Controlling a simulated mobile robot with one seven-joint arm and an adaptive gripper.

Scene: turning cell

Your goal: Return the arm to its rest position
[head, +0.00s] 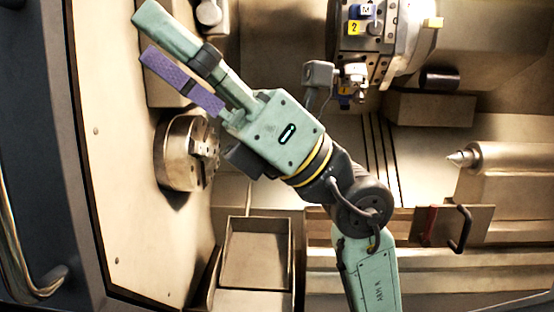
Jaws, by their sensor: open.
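My arm (370,268) rises from the bottom of the head view and bends up and to the left. Its end, my gripper (145,36), is at the upper left, in front of the cell's left wall. The gripper is open, with a gap between its pale green finger and its purple finger. I see nothing held between the fingers. The round metal chuck (181,153) is below the fingers in the picture, with its jaws facing right. The gripper body partly covers the area to the right of the chuck.
A tool turret (410,35) with numbered stations is at the upper right. A pointed tailstock centre (463,157) faces left at the right. An open metal tray (257,259) is at the bottom. A panel with a dark handle (462,229) stands right of my arm.

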